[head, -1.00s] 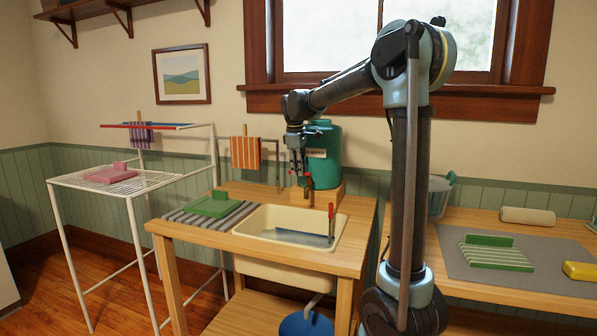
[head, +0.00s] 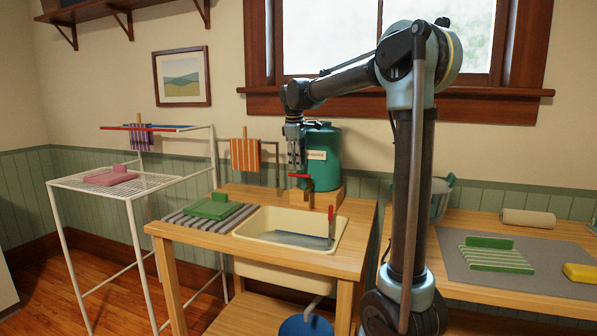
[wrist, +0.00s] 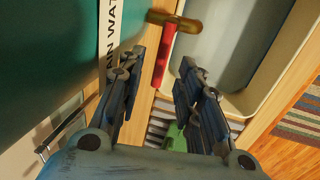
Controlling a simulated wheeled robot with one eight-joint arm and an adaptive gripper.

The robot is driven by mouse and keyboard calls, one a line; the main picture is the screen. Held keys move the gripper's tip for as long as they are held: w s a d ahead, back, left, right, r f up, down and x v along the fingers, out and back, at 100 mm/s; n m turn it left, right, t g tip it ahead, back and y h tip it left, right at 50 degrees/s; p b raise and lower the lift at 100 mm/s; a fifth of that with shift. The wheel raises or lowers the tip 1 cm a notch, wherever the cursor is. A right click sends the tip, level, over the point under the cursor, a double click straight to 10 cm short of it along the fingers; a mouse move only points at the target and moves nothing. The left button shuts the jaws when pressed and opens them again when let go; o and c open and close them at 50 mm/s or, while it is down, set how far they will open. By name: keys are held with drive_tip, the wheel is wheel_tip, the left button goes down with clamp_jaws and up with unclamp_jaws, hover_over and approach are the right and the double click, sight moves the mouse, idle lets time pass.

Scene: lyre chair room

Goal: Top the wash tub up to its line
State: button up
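The cream wash tub (head: 262,221) is set into the wooden stand, with grey-blue water low inside; a red-topped gauge (head: 331,222) stands at its right wall. I cannot make out the line. A teal water barrel (head: 322,165) stands behind the tub, its label partly readable as rain water in the wrist view. Its brass tap (wrist: 178,20) has a red lever (head: 299,176) pointing left in the head view. No stream is visible. My gripper (wrist: 158,75) is open at the lever, which reaches towards the space between the fingers. I cannot tell whether they touch.
A white drying rack (head: 128,188) stands further left. A blue bucket (head: 305,325) is under the drain pipe. The right table (head: 470,222) holds a striped green board and yellow block.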

wheel_tip(320, 180, up, 8)
drive_tip(key=s, duration=0.1)
drive_tip(key=shift+s+a+f, duration=0.15)
drive_tip(key=shift+a, duration=0.1)
idle(0.6)
wheel_tip(320, 180, up, 5)
drive_tip(key=s, duration=0.1)
drive_tip(key=w+f, duration=0.1)
drive_tip(key=f, duration=0.4)
drive_tip(key=w+f, duration=0.1)
drive_tip(key=f, duration=0.5)
drive_tip(key=w+f, duration=0.1)
drive_tip(key=f, duration=0.4)
drive_tip(key=shift+d+f, duration=0.35)
drive_tip(key=shift+f, duration=0.05)
drive_tip(key=shift+c, duration=0.6)
clamp_jaws()
